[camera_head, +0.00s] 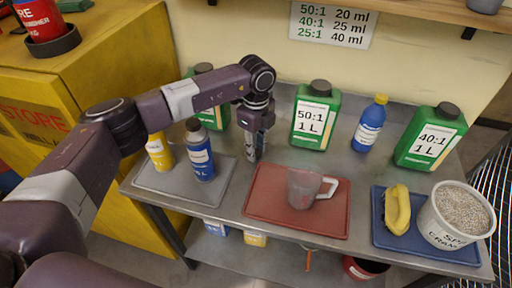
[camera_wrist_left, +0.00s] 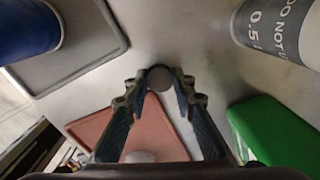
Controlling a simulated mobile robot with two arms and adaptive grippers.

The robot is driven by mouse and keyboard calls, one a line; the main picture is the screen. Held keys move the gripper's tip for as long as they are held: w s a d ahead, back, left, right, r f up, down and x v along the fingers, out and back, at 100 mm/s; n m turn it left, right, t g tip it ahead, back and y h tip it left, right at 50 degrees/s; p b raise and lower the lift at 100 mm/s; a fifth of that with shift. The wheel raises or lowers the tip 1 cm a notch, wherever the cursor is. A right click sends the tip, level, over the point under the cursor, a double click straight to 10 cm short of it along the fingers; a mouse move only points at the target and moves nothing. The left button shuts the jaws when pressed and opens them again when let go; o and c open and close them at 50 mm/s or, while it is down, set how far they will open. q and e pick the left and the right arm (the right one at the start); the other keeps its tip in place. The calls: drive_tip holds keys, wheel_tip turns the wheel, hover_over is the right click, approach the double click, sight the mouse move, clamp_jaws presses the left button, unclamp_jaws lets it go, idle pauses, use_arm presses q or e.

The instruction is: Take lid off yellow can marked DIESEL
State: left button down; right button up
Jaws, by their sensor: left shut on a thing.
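The yellow can (camera_head: 159,150) stands on the grey tray at the left in the head view. My left arm covers its top, so I cannot see whether a lid is on it, and its marking is not readable. My left gripper (camera_head: 257,150) points down over the bench, between the grey tray and the green 50:1 can, apart from the yellow can. In the left wrist view its fingertips (camera_wrist_left: 160,80) are shut on a small round grey thing (camera_wrist_left: 160,77), which looks like a lid. My right gripper is not in view.
A blue bottle (camera_head: 200,152) stands beside the yellow can on the grey tray (camera_head: 222,190). A red tray (camera_head: 265,215) holds a clear jug (camera_head: 303,190). Green cans (camera_head: 316,115) stand behind. A pale bottle (camera_wrist_left: 280,30) is near the gripper in the wrist view.

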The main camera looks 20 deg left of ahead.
use_arm(q)
drive_tip(key=shift+f, duration=0.2)
drive_tip(key=shift+f, duration=0.1)
drive_tip(key=c, duration=2.1)
unclamp_jaws()
drive_tip(key=o, duration=0.5)
